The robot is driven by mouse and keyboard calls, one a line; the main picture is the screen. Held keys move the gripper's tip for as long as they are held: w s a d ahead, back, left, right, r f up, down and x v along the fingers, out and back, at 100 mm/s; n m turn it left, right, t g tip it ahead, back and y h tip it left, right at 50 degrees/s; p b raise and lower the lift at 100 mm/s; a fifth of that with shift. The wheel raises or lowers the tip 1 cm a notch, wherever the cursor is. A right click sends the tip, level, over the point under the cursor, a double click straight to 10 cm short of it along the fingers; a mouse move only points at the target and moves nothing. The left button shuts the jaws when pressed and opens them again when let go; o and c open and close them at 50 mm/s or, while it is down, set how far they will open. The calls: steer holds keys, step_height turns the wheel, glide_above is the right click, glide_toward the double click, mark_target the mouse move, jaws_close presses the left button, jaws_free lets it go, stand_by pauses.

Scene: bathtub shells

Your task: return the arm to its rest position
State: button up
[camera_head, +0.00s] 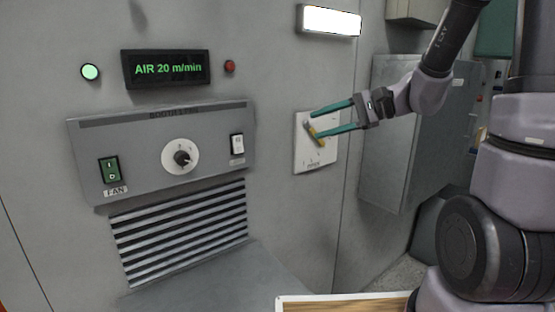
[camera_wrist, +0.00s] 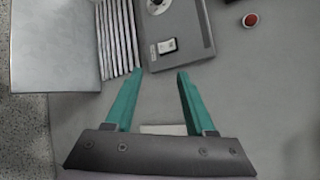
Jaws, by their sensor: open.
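My gripper (camera_head: 316,124) is at the centre right of the head view, its two teal fingers spread and pointing left toward the wall. In the wrist view my gripper (camera_wrist: 157,76) also shows open, with nothing held between the tips. My arm comes down from the upper right.
A control panel (camera_head: 210,162) with a dial, a green fan switch and a white switch stands left, above a slatted vent (camera_head: 180,232). A lit display (camera_head: 166,69) reads AIR 20 m/min. A grey cabinet (camera_head: 405,155) stands behind my arm. A wood-topped surface (camera_head: 345,304) is below.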

steer(key=s+d+r+n+g+h, duration=0.1)
steer(key=s+d+n+h, duration=0.2)
steer(key=s+h, duration=0.35)
steer(key=s+d+r+n+t+h, duration=0.2)
steer(key=s+d+r+t+h, duration=0.2)
steer(key=d, duration=0.5)
steer(key=shift+s+d+r+t+h, duration=0.35)
steer(key=shift+s+r+t+h, duration=0.1)
steer(key=shift+s+r, duration=0.5)
steer(key=shift+f, duration=0.1)
stand_by(2.0)
